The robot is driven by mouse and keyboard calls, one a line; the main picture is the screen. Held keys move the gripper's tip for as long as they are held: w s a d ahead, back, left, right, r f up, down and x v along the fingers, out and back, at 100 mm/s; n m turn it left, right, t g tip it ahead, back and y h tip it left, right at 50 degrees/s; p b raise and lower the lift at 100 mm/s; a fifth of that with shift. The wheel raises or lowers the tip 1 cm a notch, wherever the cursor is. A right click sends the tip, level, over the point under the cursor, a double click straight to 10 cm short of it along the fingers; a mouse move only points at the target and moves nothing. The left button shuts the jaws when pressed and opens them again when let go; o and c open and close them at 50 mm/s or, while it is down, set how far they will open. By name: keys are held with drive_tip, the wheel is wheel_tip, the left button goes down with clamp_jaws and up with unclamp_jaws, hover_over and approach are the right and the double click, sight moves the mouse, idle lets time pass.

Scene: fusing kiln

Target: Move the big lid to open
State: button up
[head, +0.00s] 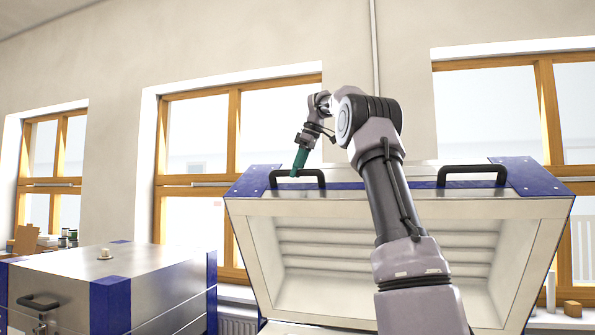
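The big lid (310,207) of the kiln stands raised, its pale, ridged inside facing me. It has blue corners and two black handles along its upper edge, a left handle (313,174) and a right handle (472,171). My gripper (296,173), with teal fingers, points down at the left handle and appears to touch it at its left part. The fingers overlap in this view, so I cannot tell whether they are closed around the handle. My arm hides part of the lid's middle and inside. The kiln body below is mostly out of view.
A second metal kiln box (100,270) with blue corners, a black front handle (38,302) and a small knob on top (105,253) stands at the left, its top closed. Windows and a wall lie behind. Small items rest on the sills at both sides.

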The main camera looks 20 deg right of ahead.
drive_tip(key=v, duration=0.7)
drive_tip(key=shift+r, duration=0.25)
drive_tip(key=shift+s, duration=0.15)
idle(0.3)
drive_tip(key=s+a+f+m+t+h, duration=0.1)
drive_tip(key=s+a+f+m, duration=0.2)
drive_tip(key=s, duration=0.5)
drive_tip(key=s+a+f+m+h, duration=0.1)
drive_tip(key=s+a+f+m, duration=0.15)
drive_tip(key=s+a, duration=0.4)
drive_tip(key=s+a+f+m+t, duration=0.1)
drive_tip(key=s+f+m+t, duration=0.2)
drive_tip(key=s+f+m, duration=0.6)
drive_tip(key=s+f, duration=1.1)
drive_tip(key=shift+s+a+m+y, duration=0.2)
drive_tip(key=shift+a+m+y, duration=0.05)
drive_tip(key=shift+m+y, duration=0.1)
